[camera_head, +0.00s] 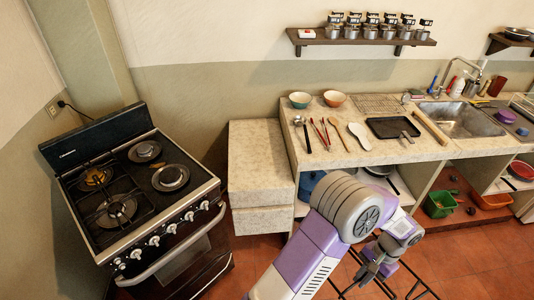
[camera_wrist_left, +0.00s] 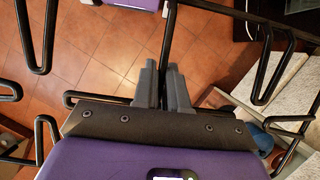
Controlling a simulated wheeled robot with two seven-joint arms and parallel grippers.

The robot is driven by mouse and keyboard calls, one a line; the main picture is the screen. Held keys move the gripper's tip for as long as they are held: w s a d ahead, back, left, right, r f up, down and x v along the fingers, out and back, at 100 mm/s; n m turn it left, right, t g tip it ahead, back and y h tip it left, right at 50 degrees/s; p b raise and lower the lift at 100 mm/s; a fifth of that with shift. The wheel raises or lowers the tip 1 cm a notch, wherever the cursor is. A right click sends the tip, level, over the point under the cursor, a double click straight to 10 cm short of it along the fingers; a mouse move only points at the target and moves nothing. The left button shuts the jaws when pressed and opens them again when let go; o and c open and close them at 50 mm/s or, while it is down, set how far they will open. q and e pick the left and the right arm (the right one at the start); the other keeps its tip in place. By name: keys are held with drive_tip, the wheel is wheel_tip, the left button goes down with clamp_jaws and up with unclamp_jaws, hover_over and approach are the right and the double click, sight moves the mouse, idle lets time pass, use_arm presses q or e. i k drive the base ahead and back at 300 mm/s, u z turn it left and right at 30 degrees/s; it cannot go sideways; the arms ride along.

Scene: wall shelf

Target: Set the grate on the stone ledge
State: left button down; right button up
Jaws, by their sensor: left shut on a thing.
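The grate (camera_wrist_left: 168,38) is a frame of black metal bars with bent prongs. In the head view its bars (camera_head: 418,284) show at the bottom, over the floor, partly hidden by my arm. My left gripper (camera_head: 372,268) is shut on one bar, and its fingers also show in the left wrist view (camera_wrist_left: 165,84). The grate hangs in the air, in front of and below the counter. The pale stone ledge (camera_head: 262,160) stands between the stove and the counter, to the left of my gripper, and its top is bare. My right gripper is not in view.
The black stove (camera_head: 130,190) stands at the left, with a grate on its left burners. The stone counter (camera_head: 350,150) holds bowls, utensils and a dark tray (camera_head: 393,127). A wall shelf (camera_head: 362,40) carries several jars. Red floor tiles (camera_head: 490,260) are open at lower right.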

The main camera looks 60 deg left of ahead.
sight(258, 151)
drive_tip(key=k, duration=0.1)
drive_tip(key=u, duration=0.95)
